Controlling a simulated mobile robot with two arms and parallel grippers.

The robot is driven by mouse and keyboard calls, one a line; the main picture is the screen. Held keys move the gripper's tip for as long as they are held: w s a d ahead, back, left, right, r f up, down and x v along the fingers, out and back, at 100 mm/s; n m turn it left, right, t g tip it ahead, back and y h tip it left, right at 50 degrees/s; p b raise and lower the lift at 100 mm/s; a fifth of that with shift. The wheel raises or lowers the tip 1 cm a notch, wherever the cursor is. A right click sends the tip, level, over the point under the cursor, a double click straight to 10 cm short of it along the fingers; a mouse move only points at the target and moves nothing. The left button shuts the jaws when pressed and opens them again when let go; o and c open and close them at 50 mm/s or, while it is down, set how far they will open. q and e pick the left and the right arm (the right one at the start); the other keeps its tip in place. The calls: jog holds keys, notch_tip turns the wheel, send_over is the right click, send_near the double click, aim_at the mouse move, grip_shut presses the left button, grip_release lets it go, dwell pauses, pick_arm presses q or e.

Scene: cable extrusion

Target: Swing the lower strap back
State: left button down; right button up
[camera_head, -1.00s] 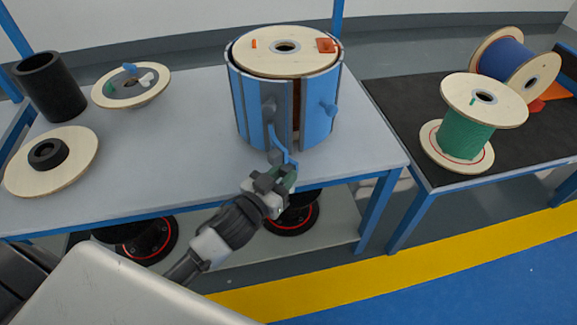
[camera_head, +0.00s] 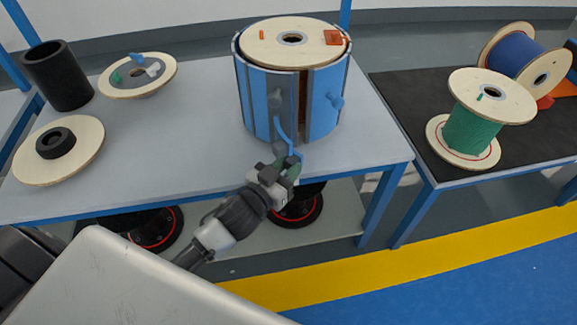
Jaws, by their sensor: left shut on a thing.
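A blue slatted drum (camera_head: 257,95) stands upright on the grey table, with a wooden disc (camera_head: 270,43) on top. A dark vertical gap shows in its front. A blue strap (camera_head: 282,130) hangs from a grey fitting at the front, low on the drum. My left gripper (camera_head: 286,169) is in front of the drum at the table's front edge, shut on the lower end of the strap; its fingers partly hide the grip. My right gripper is not in view.
A black cylinder (camera_head: 57,77), a wooden disc with a black ring (camera_head: 80,160) and a flanged disc (camera_head: 118,90) stand left on the table. Green (camera_head: 470,132) and blue (camera_head: 516,52) spools stand on the right table. Black spools lie on the shelf below.

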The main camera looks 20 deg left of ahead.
pick_arm(q)
jog(key=shift+w+a+r, duration=0.1)
jog(key=shift+a, duration=0.15)
jog(key=c, duration=0.9)
grip_release()
jog(key=shift+a, duration=0.1)
jog(key=shift+s, duration=0.2)
jog(key=p+v, duration=0.1)
jog(key=v, duration=0.9)
jog(key=shift+s, duration=0.2)
